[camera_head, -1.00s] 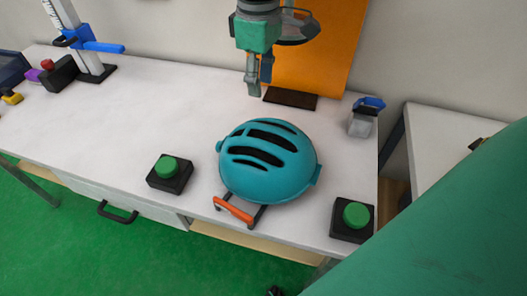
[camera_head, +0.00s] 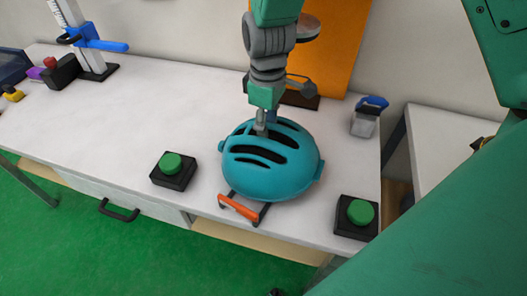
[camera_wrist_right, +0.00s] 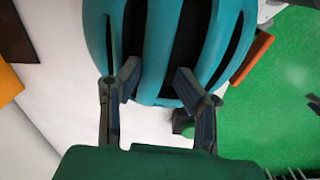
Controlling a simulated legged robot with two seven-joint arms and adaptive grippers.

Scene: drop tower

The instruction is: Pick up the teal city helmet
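The teal city helmet (camera_head: 270,165) rests dome up on the white workbench, with dark vent slots across its top. It also fills the upper middle of the right wrist view (camera_wrist_right: 162,92). My right gripper (camera_head: 261,128) comes down from above, with its fingers at the helmet's upper back part. In the wrist view the right gripper's (camera_wrist_right: 160,82) two fingers are spread apart, with a teal rib between them and the tips over the dark slots. I cannot tell whether they touch the shell. My left gripper is not in view.
An orange-handled dark frame (camera_head: 240,208) lies at the helmet's front edge. Green push buttons stand left (camera_head: 173,170) and right (camera_head: 357,217). A blue-topped grey object (camera_head: 367,116) stands behind right, and an orange panel (camera_head: 335,50) at the back. The bench's left middle is clear.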

